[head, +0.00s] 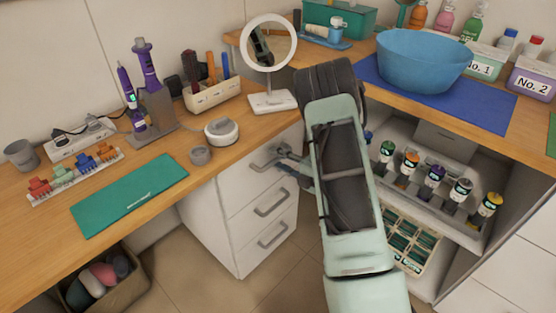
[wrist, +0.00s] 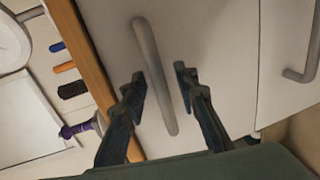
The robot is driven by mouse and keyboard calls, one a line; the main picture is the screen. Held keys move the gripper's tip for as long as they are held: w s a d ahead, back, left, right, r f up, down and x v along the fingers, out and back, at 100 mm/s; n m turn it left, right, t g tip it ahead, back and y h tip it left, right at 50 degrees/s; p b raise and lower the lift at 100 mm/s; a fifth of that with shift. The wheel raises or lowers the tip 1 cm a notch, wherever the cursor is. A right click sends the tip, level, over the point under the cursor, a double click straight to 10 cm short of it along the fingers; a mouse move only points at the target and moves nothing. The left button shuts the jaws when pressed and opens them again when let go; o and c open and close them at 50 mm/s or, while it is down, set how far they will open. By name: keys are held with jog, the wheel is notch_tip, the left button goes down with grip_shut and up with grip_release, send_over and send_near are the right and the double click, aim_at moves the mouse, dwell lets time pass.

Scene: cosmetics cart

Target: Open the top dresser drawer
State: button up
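The white dresser (head: 224,236) stands under the wooden desktop. Its top drawer (head: 240,178) looks shut; in the wrist view its pale front (wrist: 215,40) fills the middle. The drawer's grey bar handle (wrist: 154,75) runs between the fingers of my gripper (wrist: 160,78), one finger on each side. The fingers are apart, and I cannot tell whether either touches the handle. In the head view my gripper (head: 290,163) is at the right part of the top handle (head: 262,160), partly hidden by my arm.
Two lower drawers with handles (head: 271,203) sit below. A round mirror (head: 268,43) and a white round jar (head: 221,131) stand on the desktop (head: 130,220) above. Shelves with several bottles (head: 435,176) are to the right. The floor (head: 185,265) before the dresser is clear.

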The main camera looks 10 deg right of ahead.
grip_shut()
dwell(0.5)
jog(key=f+p+v, duration=0.2)
jog(key=f+v, duration=0.1)
jog(key=v, duration=1.5)
jog(key=s+d+f+p+v, duration=0.1)
jog(key=f+v, duration=0.3)
jog(key=v, duration=1.4)
jog(key=shift+s+f+p, duration=0.2)
jog(key=shift+s+p, duration=0.1)
jog(key=shift+p, duration=0.25)
grip_release()
jog(key=v, duration=1.2)
